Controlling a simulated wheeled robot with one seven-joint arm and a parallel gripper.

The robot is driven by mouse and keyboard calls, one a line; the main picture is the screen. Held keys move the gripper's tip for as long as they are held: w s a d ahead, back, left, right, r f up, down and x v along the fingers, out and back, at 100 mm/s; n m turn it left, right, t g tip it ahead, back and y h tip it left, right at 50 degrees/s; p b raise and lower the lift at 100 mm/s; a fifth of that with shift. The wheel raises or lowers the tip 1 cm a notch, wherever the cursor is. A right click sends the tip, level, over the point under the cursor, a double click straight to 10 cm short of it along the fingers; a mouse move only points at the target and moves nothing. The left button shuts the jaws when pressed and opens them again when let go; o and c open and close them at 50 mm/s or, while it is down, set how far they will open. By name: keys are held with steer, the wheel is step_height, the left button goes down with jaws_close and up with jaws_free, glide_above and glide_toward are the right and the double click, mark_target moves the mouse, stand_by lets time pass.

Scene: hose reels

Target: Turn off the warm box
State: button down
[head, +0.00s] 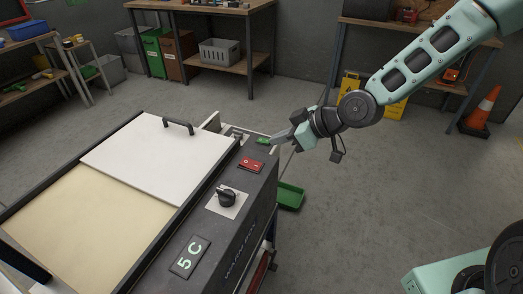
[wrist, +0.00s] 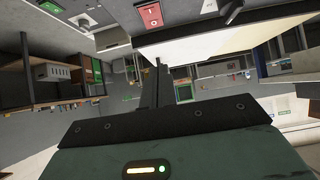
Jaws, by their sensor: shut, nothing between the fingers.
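The warm box (head: 230,245) is a long dark box at the lower left in the head view. A white lid (head: 155,155) with a black handle covers its far part; the near part shows a cream surface. Its side panel carries a red rocker switch (head: 251,164), a green switch (head: 263,141), a black knob (head: 227,196) and a display (head: 190,257) reading 5 C. The red switch (wrist: 150,15) and green switch (wrist: 52,7) also show in the wrist view. My gripper (head: 274,140) is shut and empty beside the green switch; contact cannot be told.
A green tray (head: 290,196) sits low beside the box. Workbenches, green and brown bins (head: 172,55) and a grey crate (head: 220,52) stand at the back. Yellow signs and an orange cone (head: 483,110) stand at right. The floor between is open.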

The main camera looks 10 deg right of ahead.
glide_above(247, 163)
steer(key=s+d, duration=0.1)
steer(key=d, duration=0.1)
steer(key=f, duration=0.5)
steer(key=shift+s+a+f, duration=0.1)
steer(key=shift+s+f, duration=0.1)
steer(key=shift+f, duration=0.15)
steer(key=f, duration=0.3)
steer(key=shift+w+a+f+p, duration=0.15)
steer(key=shift+w+a+p, duration=0.05)
steer(key=shift+p, duration=0.1)
steer(key=shift+f, duration=0.45)
steer(key=shift+f, duration=0.15)
steer(key=shift+w+a, duration=0.1)
steer(key=shift+a, duration=0.05)
steer(key=shift+w+a, duration=0.4)
steer(key=shift+a, duration=0.2)
steer(key=shift+r, duration=0.2)
